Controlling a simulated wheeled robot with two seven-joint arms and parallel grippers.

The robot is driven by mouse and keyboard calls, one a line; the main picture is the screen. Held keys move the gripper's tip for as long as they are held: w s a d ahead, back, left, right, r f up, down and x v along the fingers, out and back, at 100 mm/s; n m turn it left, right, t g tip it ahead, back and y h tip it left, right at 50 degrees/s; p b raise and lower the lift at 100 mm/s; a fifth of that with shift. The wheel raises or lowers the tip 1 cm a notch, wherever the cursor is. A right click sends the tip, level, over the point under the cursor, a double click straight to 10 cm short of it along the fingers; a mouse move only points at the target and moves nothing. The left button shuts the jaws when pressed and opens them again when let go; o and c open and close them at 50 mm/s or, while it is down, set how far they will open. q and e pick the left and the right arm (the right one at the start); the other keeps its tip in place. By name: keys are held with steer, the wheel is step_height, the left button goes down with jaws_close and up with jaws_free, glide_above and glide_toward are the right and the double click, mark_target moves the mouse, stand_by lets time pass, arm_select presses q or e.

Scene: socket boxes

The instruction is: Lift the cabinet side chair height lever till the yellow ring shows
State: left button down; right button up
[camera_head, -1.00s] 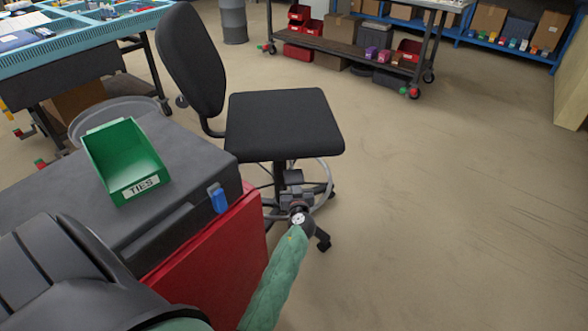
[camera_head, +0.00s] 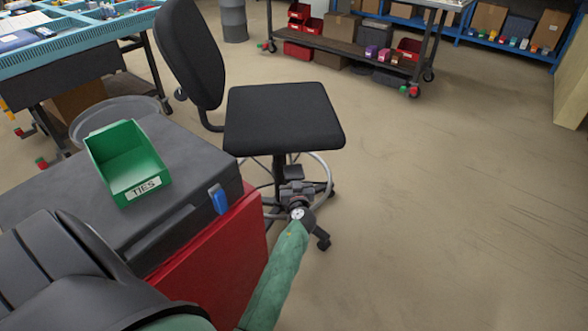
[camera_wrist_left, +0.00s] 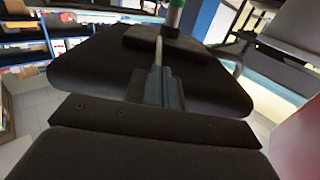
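The black chair seat (camera_head: 283,117) is in the middle of the head view on a dark column (camera_head: 279,176) above a ring-shaped footrest (camera_head: 324,164). My left gripper (camera_head: 295,188) is under the seat's front edge, near the column. In the left wrist view the seat's dark underside (camera_wrist_left: 95,75) fills the middle. A thin pale rod, apparently the height lever (camera_wrist_left: 158,50), meets my closely set fingertips (camera_wrist_left: 163,80). A post (camera_wrist_left: 175,14) with green and red parts shows at the top; I cannot make out a yellow ring. My right gripper is out of view.
A dark cabinet (camera_head: 70,200) stands at the left with a green bin labelled TIES (camera_head: 118,150) and a blue latch (camera_head: 219,199). A red panel (camera_head: 205,265) is beside my left forearm. The floor (camera_head: 440,220) to the right is clear.

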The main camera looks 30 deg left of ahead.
arm_select(q)
steer(key=shift+r+p, duration=0.4)
steer(key=shift+r, duration=0.45)
step_height(320, 180, down, 3)
steer(key=b, duration=0.4)
